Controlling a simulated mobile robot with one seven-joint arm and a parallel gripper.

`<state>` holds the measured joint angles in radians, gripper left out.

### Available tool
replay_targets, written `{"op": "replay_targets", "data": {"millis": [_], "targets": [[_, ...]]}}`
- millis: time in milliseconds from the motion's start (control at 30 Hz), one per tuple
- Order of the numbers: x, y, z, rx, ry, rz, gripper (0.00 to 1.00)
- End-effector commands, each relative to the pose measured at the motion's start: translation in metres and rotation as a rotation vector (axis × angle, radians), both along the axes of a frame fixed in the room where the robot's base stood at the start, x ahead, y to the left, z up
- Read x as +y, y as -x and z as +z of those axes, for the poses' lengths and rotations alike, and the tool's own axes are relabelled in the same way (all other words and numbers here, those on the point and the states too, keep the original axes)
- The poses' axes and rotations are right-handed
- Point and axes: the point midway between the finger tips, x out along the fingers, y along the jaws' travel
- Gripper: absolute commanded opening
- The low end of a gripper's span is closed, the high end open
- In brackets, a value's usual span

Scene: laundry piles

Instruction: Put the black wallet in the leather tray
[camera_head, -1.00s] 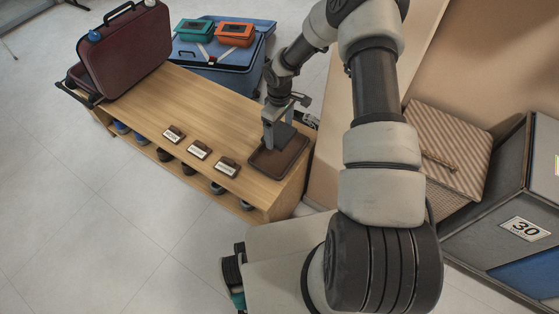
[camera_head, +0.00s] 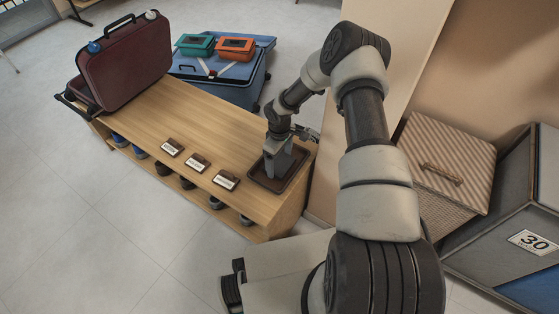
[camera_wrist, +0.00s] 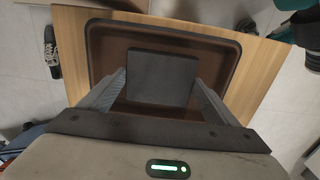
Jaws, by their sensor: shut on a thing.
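The black wallet (camera_wrist: 158,78) is a flat dark square between my two fingers in the wrist view. My gripper (camera_wrist: 160,90) is shut on it, one finger at each side edge. The brown leather tray (camera_wrist: 230,50) lies on the bench behind the wallet in that view, its rim around the wallet on the visible sides. In the head view my gripper (camera_head: 275,165) points down over the tray (camera_head: 263,183) at the bench's right end, and the wallet is mostly hidden there. I cannot tell whether the wallet touches the tray floor.
The wooden bench (camera_head: 205,115) carries several small labelled plaques (camera_head: 197,163) left of the tray and a maroon suitcase (camera_head: 130,60) at its far end. Shoes sit on its lower shelf. A striped lidded basket (camera_head: 447,160) stands at the right. The bench's middle is clear.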

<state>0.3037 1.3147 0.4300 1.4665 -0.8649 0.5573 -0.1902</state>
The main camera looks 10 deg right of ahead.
Motion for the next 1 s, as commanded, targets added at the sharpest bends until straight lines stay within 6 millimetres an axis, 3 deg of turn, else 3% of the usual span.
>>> {"op": "replay_targets", "data": {"millis": [100, 133, 233, 567, 1000], "targets": [[0.000, 0.000, -0.005, 0.001, 0.001, 0.001, 0.60], [0.000, 0.000, -0.004, 0.001, 0.001, 0.001, 0.85], [0.000, 0.000, -0.003, 0.001, 0.001, 0.001, 1.00], [0.000, 0.000, 0.005, -0.001, 0.001, 0.000, 1.00], [-0.001, -0.001, 0.093, -0.001, 0.001, 0.000, 1.00]]}}
